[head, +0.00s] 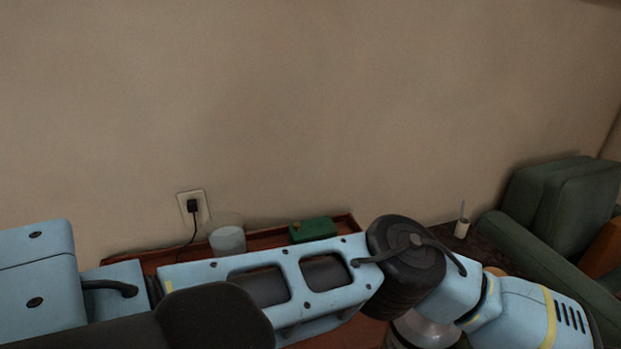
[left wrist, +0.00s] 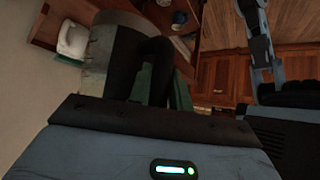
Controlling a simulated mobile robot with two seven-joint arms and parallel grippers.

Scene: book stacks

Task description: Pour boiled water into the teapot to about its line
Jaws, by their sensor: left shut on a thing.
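In the left wrist view my left gripper (left wrist: 142,75) is dark and shut on a grey, rounded vessel (left wrist: 98,62), which looks like the kettle. The fingers and the palm hide much of it, so its spout and tilt cannot be made out. In the head view my left arm crosses the lower picture and hides its own gripper. I cannot pick out the teapot or its line in either view. My right gripper does not show.
A red-brown wooden surface (head: 130,263) runs along the wall, with a whitish translucent jar (head: 228,240) and a green box (head: 313,230). A plug (head: 192,205) sits in the wall socket.

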